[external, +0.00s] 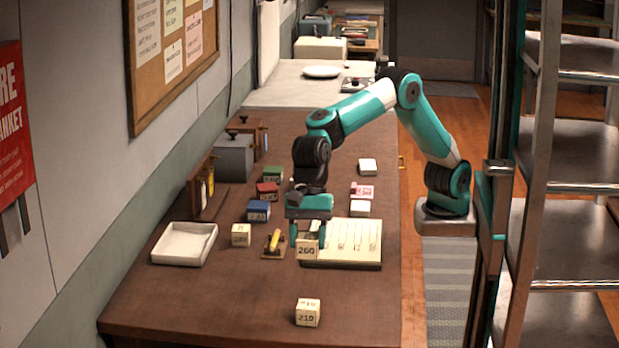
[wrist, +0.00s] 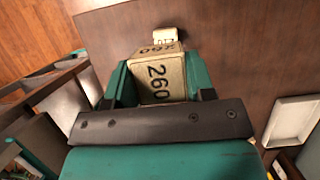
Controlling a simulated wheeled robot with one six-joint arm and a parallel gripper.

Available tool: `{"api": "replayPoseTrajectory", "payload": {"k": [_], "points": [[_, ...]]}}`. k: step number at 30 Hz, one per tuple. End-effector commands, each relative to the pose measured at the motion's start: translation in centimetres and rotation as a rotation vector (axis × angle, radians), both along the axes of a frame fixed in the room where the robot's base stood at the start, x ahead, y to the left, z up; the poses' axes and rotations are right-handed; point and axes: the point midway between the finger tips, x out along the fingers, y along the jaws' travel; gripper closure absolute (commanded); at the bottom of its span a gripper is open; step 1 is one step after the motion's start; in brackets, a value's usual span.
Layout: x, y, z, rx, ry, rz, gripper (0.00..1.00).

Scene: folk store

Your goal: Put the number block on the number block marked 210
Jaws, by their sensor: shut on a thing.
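A cream number block marked 260 (external: 307,250) is held between the fingers of my gripper (external: 308,232). In the wrist view the same block (wrist: 160,78) sits between the two green fingers (wrist: 158,85). The number block marked 210 (external: 308,312) stands alone on the table near its front edge, lower in the external view than the held block. In the wrist view a part of a cream block (wrist: 164,35) shows beyond the held block, mostly hidden by it.
A white tray (external: 160,252) lies at the left. Another cream block (external: 241,235), a small holder with a yellow item (external: 274,243) and a white board (external: 362,262) stand near my gripper. Several coloured blocks are farther back. The table around block 210 is clear.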

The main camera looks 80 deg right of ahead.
Motion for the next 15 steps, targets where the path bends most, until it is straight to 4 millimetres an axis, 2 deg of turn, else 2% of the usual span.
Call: {"api": "replayPoseTrajectory", "payload": {"k": [1, 6, 9, 15], "points": [[-0.1, -0.1, -1.8, -0.005, 0.003, 0.0, 0.74], [-0.1, 0.0, -5.8, -0.002, 0.002, 0.001, 0.74], [-0.1, 0.0, -7.2, -0.001, 0.0, 0.001, 0.74], [0.0, 0.0, -8.6, -0.001, 0.0, 0.001, 0.74]]}}
